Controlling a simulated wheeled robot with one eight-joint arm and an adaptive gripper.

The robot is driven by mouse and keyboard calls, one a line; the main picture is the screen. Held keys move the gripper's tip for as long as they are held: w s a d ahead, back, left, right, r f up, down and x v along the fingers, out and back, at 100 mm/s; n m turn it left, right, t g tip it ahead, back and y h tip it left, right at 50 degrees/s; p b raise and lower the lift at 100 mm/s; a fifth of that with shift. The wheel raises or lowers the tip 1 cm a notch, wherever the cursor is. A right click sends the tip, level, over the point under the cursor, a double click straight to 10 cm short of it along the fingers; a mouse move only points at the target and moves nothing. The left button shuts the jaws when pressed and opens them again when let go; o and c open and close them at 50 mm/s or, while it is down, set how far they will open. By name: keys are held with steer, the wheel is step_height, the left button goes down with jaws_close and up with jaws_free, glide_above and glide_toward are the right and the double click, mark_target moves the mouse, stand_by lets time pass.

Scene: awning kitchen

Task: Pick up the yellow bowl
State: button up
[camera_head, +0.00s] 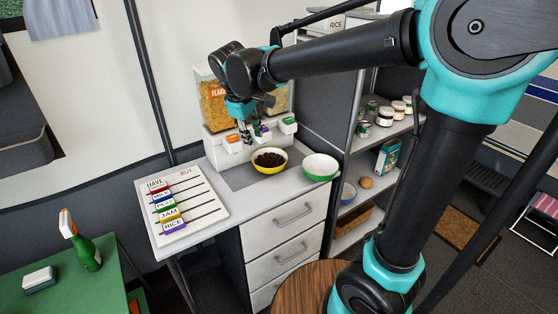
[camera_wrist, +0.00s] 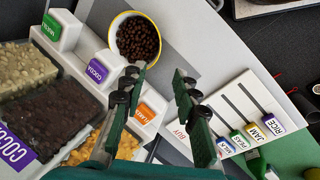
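The yellow bowl (camera_head: 269,170) stands upright on the light counter, on a grey strip in front of the cereal dispenser. It holds dark brown balls. In the wrist view the bowl (camera_wrist: 113,29) is at the top, beyond the tips and nearer the left finger. My gripper (camera_head: 247,136) is above the counter, up and to the left of the bowl, close to the dispenser's front. In the wrist view my gripper (camera_wrist: 158,80) is open, with nothing between its two fingers. It appears apart from the bowl.
A green bowl (camera_head: 320,168) with a white inside stands just right of the yellow bowl. The dispenser (camera_head: 225,148) with labelled blocks is behind. A HAVE/BUY board (camera_head: 188,196) lies at left. A shelf with jars (camera_head: 385,115) stands at right.

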glide_toward(263, 168)
steer(key=x, duration=0.5)
steer(key=shift+w+d, duration=0.15)
steer(key=shift+w, duration=0.05)
steer(key=shift+x, duration=2.6)
steer(key=shift+c, duration=0.6)
jaws_close()
